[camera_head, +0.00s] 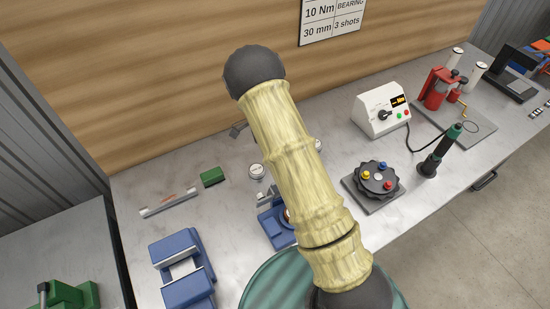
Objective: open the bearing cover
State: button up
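A blue housing (274,229) stands on the workbench, mostly hidden behind my arm. A bit of a copper-coloured round part shows at its right edge. It may be the bearing housing, but I cannot make out a cover or whether it is open. My arm, in a pale yellow sleeve with dark joints, crosses the middle of the view. My gripper is not clearly in view.
The metal workbench (225,232) holds a blue vise-like block (182,268), green block (212,177), ruler-like strip (170,202), small gauge (257,171), white control box (381,110), black knobbed disc (377,179), upright dark tool (438,151) and red press (437,88). A wooden wall stands behind.

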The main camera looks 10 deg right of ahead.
jog(key=shift+o, duration=0.2)
jog(key=shift+s+a+f, duration=0.1)
jog(key=shift+s+f, duration=0.05)
jog(key=shift+f, duration=0.35)
jog(key=shift+s+a+f, duration=0.1)
jog(key=shift+s+f, duration=0.05)
jog(key=shift+f, duration=0.35)
jog(key=shift+w, duration=0.15)
jog(key=o, duration=1.1)
jog(key=shift+c, duration=0.2)
jog(key=shift+o, duration=1.2)
jog(key=shift+w+f, duration=0.1)
jog(key=shift+w, duration=0.2)
jog(key=shift+s+r, duration=0.15)
jog(key=shift+r, duration=0.05)
jog(key=shift+c, duration=0.4)
